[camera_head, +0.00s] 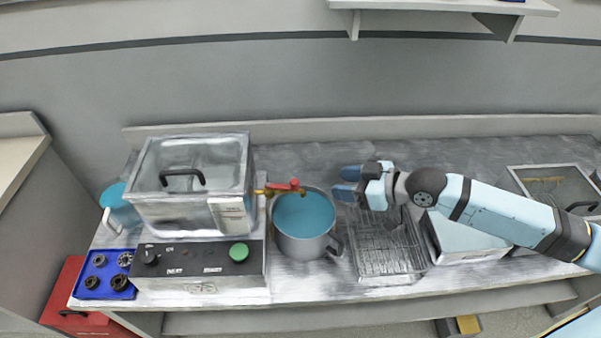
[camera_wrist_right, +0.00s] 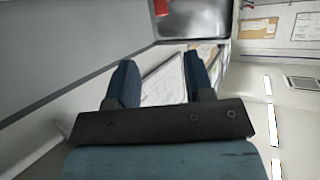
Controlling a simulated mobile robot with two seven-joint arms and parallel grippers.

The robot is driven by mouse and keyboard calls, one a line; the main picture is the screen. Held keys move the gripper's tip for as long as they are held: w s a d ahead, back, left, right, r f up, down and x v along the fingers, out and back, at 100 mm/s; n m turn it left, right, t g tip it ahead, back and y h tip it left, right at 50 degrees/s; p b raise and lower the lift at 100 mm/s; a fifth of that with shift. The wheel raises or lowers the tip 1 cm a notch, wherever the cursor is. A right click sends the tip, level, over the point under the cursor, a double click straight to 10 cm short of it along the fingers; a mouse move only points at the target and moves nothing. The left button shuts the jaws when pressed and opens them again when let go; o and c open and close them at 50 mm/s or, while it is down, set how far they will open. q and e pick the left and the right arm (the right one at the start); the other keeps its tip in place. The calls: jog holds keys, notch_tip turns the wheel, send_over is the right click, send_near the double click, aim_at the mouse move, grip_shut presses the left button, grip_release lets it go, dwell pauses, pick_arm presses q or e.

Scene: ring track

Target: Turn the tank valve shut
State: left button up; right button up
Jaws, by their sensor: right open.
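The tank (camera_head: 192,195) is a clear-topped box with a black lid handle at the left of the counter. Its valve (camera_head: 289,186) sticks out on the right side, with a brass spout and a red handle, above a grey pot (camera_head: 301,247) of blue liquid. My right gripper (camera_head: 346,182) is to the right of the valve, apart from it, with its blue fingers pointing left. It is open and empty. In the right wrist view the two fingers (camera_wrist_right: 160,85) stand apart with nothing between them. My left gripper is not in view.
A control box (camera_head: 199,270) with a green knob sits before the tank. A blue tray (camera_head: 105,274) of dark rings and a blue jug (camera_head: 121,207) are at left. A wire rack (camera_head: 387,262) lies below my right arm. A lidded box stands at far right.

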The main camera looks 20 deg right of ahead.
aim_at(295, 181)
jog(key=p+x, duration=0.1)
jog(key=x, duration=1.2)
jog(key=shift+a, duration=0.25)
jog(key=shift+c, duration=0.3)
